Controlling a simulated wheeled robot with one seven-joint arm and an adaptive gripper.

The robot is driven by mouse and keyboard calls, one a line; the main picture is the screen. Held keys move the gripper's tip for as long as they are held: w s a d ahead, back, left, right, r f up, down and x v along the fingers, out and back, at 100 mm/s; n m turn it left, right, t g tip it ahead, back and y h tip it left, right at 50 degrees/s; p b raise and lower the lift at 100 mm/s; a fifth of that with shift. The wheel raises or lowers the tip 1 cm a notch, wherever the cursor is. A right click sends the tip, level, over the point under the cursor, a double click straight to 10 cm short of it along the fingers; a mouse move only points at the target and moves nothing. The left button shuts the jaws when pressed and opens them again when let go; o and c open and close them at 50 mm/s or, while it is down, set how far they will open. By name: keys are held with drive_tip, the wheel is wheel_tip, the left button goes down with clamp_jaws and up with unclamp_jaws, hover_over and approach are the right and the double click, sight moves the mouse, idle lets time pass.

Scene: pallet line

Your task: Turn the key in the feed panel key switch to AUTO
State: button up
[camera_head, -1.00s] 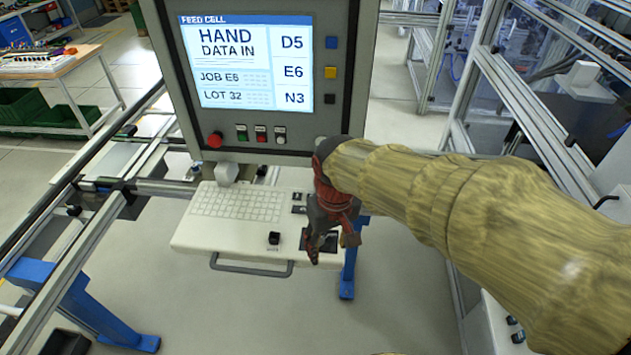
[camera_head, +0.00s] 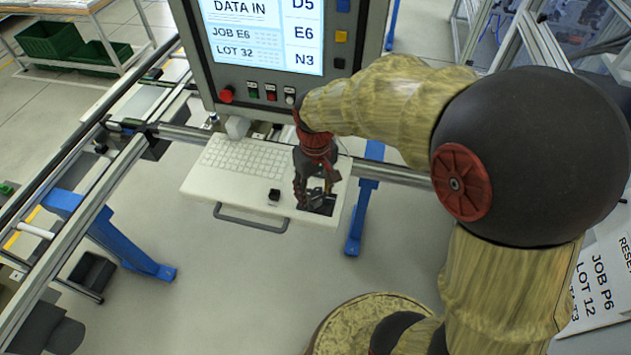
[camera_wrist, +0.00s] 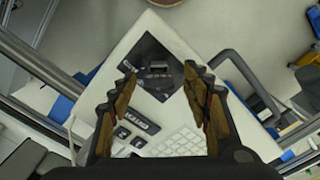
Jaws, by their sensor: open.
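The sloped white keyboard console (camera_head: 210,185) stands below the screen. A dark square plate (camera_head: 325,207) is set in its right end, and the wrist view shows this plate (camera_wrist: 150,47) more closely. Small grey fittings (camera_wrist: 158,67) sit on it, likely the key switch. The key and its position marks are too small to make out. My gripper (camera_head: 313,197) is over the plate, pointing down. In the wrist view my gripper (camera_wrist: 158,74) is open, with its fingertips on either side of the fittings and nothing visibly held. Contact cannot be told.
A black knob (camera_head: 274,195) stands left of the plate. The grey screen cabinet (camera_head: 360,45) with a red button (camera_head: 226,95) rises behind. A grey handle (camera_head: 250,222) runs along the console's front. A rail (camera_head: 400,174) passes behind the console.

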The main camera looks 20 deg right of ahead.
drive_tip(key=shift+d+f, duration=0.15)
drive_tip(key=shift+f, duration=0.5)
drive_tip(key=c, duration=0.3)
drive_tip(key=c, duration=0.9)
drive_tip(key=m, duration=0.9)
drive_tip(key=shift+m, duration=0.5)
